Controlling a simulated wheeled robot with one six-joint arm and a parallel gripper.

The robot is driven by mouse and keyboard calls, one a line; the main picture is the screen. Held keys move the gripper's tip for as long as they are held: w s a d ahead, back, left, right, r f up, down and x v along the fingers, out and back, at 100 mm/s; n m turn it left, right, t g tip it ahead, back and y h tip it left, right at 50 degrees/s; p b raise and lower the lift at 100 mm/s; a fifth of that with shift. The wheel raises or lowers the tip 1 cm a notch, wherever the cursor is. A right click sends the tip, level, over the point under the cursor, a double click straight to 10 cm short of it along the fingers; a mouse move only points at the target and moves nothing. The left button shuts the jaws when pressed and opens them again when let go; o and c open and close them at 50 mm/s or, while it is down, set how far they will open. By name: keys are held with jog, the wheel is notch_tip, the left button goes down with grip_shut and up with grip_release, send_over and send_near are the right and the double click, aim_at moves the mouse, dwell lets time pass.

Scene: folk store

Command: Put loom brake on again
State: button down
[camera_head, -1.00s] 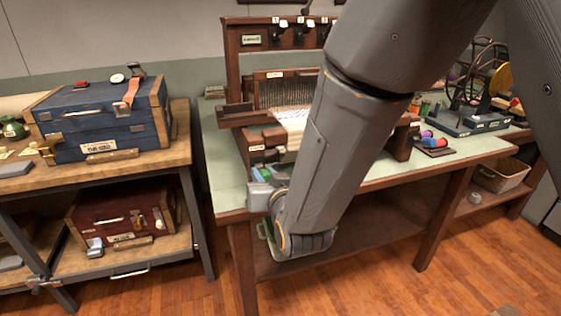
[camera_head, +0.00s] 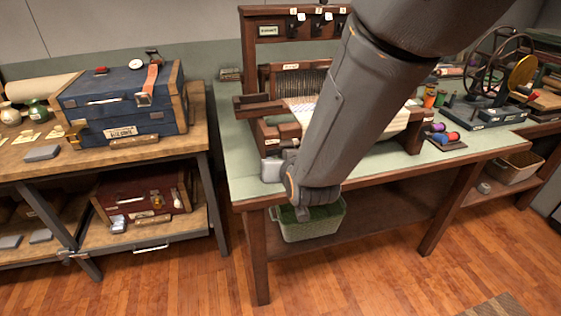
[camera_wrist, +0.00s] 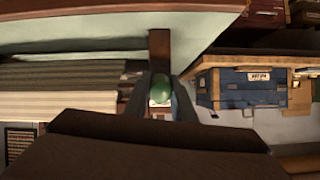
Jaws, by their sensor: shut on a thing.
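The loom (camera_head: 320,85) stands on the green-topped table, with pale cloth and threads at its front. In the wrist view, a green rounded knob (camera_wrist: 161,87) sits between the two dark fingers of my gripper (camera_wrist: 160,100), which is shut on it. A brown wooden bar (camera_wrist: 159,48) shows just beyond the knob; I cannot tell whether they are one lever. In the head view my arm crosses the loom's front, and my gripper's fingertips are hidden behind my wrist near the table's front left corner. The loom's brake cannot be made out there.
A green basket (camera_head: 312,226) is below the table's front edge. A small grey-white object (camera_head: 271,168) lies by my wrist. A blue chest (camera_head: 112,108) stands on the left bench, a red chest (camera_head: 143,198) beneath. Thread spools (camera_head: 441,134) and a spinning wheel (camera_head: 496,68) are right.

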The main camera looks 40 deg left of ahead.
jog(key=c, duration=1.5)
grip_release()
jog(key=shift+b+v, duration=0.6)
jog(key=shift+v, duration=3.3)
